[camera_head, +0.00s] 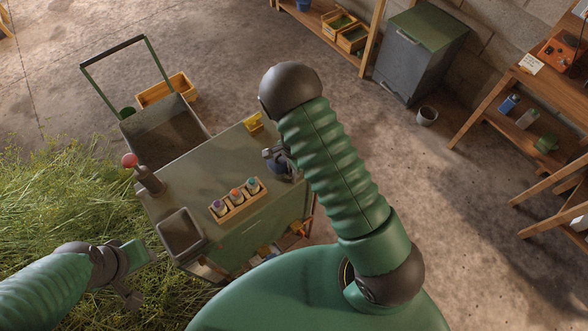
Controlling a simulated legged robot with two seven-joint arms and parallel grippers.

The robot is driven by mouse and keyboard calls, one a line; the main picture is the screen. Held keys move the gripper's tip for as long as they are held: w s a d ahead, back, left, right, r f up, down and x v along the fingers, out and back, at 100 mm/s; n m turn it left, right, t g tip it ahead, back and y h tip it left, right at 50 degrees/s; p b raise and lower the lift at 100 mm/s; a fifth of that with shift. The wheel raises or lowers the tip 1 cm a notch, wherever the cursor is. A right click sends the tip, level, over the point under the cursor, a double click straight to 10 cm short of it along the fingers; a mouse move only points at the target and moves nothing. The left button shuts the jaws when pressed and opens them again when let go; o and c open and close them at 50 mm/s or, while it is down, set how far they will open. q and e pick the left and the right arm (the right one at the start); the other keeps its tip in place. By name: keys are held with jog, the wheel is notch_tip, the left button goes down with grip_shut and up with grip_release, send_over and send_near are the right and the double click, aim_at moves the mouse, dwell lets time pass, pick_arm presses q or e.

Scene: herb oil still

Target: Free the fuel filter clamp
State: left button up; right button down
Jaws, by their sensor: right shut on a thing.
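My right gripper (275,155) is at the right end of the green cart top (193,150), partly hidden behind my own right arm. It is shut on a small dark bluish thing (283,166), whose shape is hard to make out. I cannot tell whether this is the fuel filter clamp, and I see no clamp clearly elsewhere. My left gripper (140,276) is at the lower left, over the grass near the cart's front left corner. Its fingers are apart and it looks empty.
The cart holds a wooden rack of small capped bottles (236,201), a grey bin (182,232), a red-knobbed lever (147,178), a yellow item (254,123) and a deep tray (165,133). Cut herbs (60,200) lie left. Concrete floor between is clear.

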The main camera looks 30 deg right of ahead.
jog(key=shift+w+r, duration=0.1)
jog(key=shift+w, duration=0.1)
jog(key=c, duration=1.5)
grip_release()
jog(key=shift+o, duration=0.2)
jog(key=shift+s+a, duration=0.1)
jog(key=shift+r, duration=0.4)
notch_tip(320, 180, up, 16)
jog(key=b, duration=0.1)
jog(key=shift+b, duration=0.35)
